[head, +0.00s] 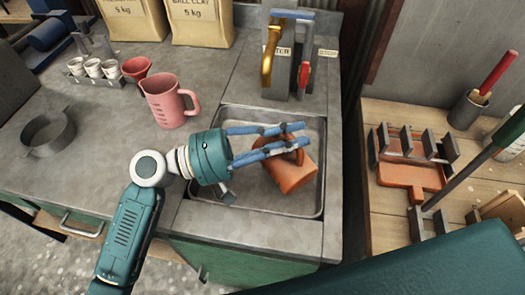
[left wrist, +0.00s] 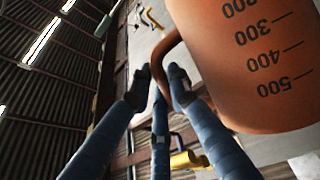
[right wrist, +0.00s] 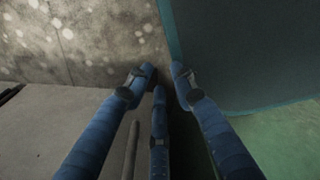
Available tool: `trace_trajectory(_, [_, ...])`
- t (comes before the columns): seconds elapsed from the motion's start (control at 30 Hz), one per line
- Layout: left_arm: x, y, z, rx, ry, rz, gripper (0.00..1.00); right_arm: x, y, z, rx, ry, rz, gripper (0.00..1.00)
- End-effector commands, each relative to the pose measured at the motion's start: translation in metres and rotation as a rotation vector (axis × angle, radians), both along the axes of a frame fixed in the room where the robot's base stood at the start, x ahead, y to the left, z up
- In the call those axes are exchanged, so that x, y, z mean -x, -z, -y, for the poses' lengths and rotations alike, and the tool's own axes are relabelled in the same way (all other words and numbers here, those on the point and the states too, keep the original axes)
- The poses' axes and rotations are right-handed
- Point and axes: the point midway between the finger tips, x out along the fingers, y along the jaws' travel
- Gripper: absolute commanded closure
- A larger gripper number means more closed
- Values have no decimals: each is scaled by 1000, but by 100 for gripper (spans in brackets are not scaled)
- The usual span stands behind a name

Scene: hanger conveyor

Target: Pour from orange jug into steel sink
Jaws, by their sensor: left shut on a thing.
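The orange jug (head: 296,182) is tilted over the steel sink (head: 236,116) at the right of the counter. My left gripper (head: 300,134) is shut on the jug's handle. In the left wrist view the handle passes between the fingertips (left wrist: 160,78), and the jug (left wrist: 225,45) shows its dark volume marks. I cannot see inside the jug, and no stream of liquid shows. My right gripper (right wrist: 163,75) shows only in its own wrist view, its fingers apart with nothing between them.
A pink measuring jug (head: 170,102), a small red cup (head: 137,68) and a row of white cups (head: 93,68) stand left of the sink. A tap unit with a yellow spout (head: 268,55) is behind it. A wooden bench with an orange tray (head: 412,175) is at the right.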

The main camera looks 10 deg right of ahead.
Motion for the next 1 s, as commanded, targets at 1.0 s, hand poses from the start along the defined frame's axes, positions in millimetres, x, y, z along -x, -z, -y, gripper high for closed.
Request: trace_trajectory(1.0, [-13,9,-2,42,1,-97,100,0,16,-10,-10,-10,-2,71])
